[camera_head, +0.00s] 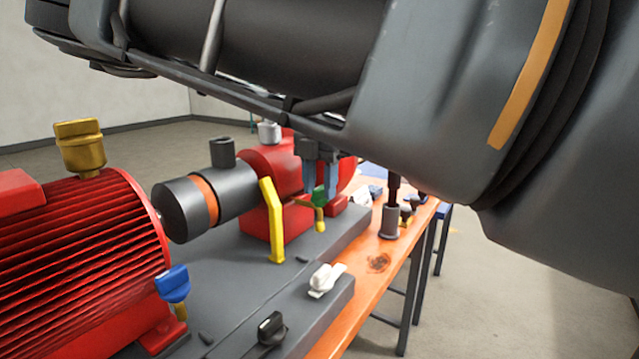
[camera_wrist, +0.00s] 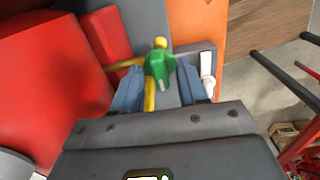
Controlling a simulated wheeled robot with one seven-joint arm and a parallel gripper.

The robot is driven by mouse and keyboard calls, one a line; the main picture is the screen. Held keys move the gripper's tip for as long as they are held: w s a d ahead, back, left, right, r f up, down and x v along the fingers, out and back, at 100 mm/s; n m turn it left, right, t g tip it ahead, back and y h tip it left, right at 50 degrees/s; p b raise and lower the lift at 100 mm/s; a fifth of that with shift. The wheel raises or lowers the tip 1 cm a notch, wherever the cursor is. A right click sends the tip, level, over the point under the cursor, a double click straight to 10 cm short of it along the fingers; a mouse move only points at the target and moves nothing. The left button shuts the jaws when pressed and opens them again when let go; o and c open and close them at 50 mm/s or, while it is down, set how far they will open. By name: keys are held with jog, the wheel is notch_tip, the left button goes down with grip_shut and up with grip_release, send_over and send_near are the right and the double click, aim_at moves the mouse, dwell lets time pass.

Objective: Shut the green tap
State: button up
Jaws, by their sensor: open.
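The green tap (camera_head: 320,195) sits on a thin yellow pipe at the side of the red pump (camera_head: 272,165). In the wrist view the green tap handle (camera_wrist: 160,65) lies between the two blue-grey fingers of my gripper (camera_wrist: 160,90), with the yellow pipe crossing behind it. My gripper (camera_head: 319,182) is open, with a gap visible on both sides of the handle in the wrist view. In the head view my fingers partly cover the tap. I cannot tell whether either finger touches it.
A blue tap (camera_head: 173,284) is at the red motor (camera_head: 75,260). A yellow guard (camera_head: 272,220) stands left of the green tap. A white switch (camera_head: 326,280) and a black knob (camera_head: 271,328) sit on the grey base. My arm covers the upper right.

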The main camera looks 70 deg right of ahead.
aim_at(320, 187)
jog(key=shift+r, duration=3.9)
